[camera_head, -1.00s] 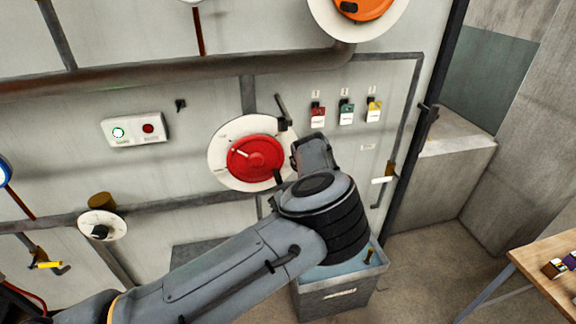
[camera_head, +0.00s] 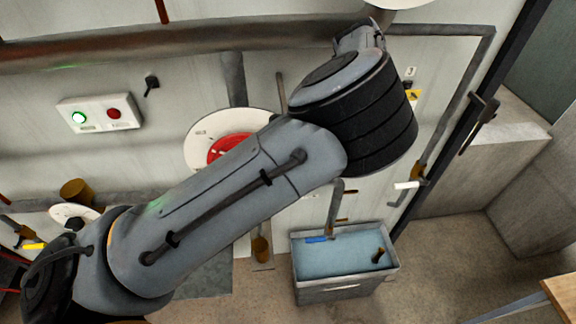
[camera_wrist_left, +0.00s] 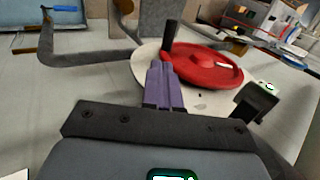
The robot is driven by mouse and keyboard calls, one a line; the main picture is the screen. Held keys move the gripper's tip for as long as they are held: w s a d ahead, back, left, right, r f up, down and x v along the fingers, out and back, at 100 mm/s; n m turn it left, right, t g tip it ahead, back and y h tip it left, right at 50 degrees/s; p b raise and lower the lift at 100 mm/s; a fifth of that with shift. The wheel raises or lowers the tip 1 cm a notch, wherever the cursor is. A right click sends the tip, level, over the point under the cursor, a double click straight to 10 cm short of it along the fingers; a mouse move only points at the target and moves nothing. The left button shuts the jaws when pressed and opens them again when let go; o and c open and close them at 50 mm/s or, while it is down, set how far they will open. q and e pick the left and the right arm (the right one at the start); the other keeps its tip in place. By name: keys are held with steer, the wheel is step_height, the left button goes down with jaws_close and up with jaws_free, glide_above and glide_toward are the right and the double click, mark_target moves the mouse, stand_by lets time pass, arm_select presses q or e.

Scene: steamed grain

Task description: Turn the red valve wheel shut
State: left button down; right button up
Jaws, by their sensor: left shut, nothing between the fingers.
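The red valve wheel (camera_head: 226,148) sits on a round white plate (camera_head: 202,128) on the wall. In the head view my left forearm covers its lower right part. In the left wrist view the red wheel (camera_wrist_left: 212,68) shows more fully, with a black upright handle (camera_wrist_left: 169,36) at its rim. My left gripper (camera_wrist_left: 160,68) has its purple fingers shut together and empty. They appear in front of the wheel's near edge and the handle's foot; I cannot tell whether they touch. In the head view the left fingers are hidden behind my wrist. My right gripper is not in view.
A box with a green light and a red button (camera_head: 100,114) is on the wall at left. A thick pipe (camera_head: 110,46) runs above the wheel. A water-filled basin (camera_head: 345,290) stands below right. A black fitting (camera_wrist_left: 256,100) is beside the wheel's plate.

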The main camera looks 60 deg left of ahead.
arm_select(q)
steer(key=s+x, duration=0.1)
steer(key=x, duration=1.2)
steer(key=shift+s+r, duration=0.15)
steer(key=shift+s, duration=0.1)
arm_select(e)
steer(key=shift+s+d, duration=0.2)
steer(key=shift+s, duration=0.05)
arm_select(q)
steer(key=shift+a, duration=0.15)
